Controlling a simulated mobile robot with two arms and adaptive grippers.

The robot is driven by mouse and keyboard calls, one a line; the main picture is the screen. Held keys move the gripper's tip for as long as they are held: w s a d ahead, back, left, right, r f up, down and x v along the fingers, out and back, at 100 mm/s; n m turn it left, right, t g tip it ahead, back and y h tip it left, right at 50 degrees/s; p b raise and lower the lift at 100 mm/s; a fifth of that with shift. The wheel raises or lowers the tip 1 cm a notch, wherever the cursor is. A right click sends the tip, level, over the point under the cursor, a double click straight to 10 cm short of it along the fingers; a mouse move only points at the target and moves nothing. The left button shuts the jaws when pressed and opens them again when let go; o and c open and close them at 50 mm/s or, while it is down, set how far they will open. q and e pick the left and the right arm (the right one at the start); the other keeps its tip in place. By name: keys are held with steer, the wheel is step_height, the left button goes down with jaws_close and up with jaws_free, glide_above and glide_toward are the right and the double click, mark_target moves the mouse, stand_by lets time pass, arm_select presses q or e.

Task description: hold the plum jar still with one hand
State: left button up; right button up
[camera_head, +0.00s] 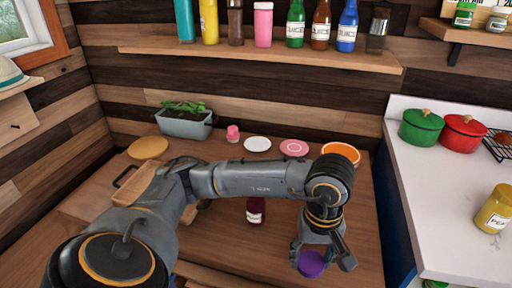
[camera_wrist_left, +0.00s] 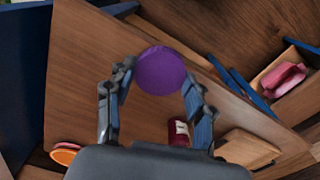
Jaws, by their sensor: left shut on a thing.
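The plum jar shows as a round purple lid (camera_head: 311,263) near the front right of the wooden counter; its body is mostly hidden beneath the lid and gripper. In the left wrist view the purple lid (camera_wrist_left: 162,70) sits between the two fingers. My left gripper (camera_head: 322,262) points down and is shut around the jar, with a finger on either side. It also shows in the left wrist view (camera_wrist_left: 158,98). My right gripper is in neither view.
A dark red labelled jar (camera_head: 256,211) stands left of my gripper. A wooden crate (camera_head: 135,189) is partly behind my arm. Plates (camera_head: 257,144), an orange bowl (camera_head: 341,153) and a planter (camera_head: 185,123) are at the back. A white counter (camera_head: 440,190) lies right.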

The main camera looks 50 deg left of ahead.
arm_select(q)
steer(key=m, duration=0.5)
steer(key=shift+s+d, duration=0.25)
steer(key=m, duration=0.4)
steer(key=shift+s+d+f, duration=0.15)
steer(key=shift+s, duration=0.1)
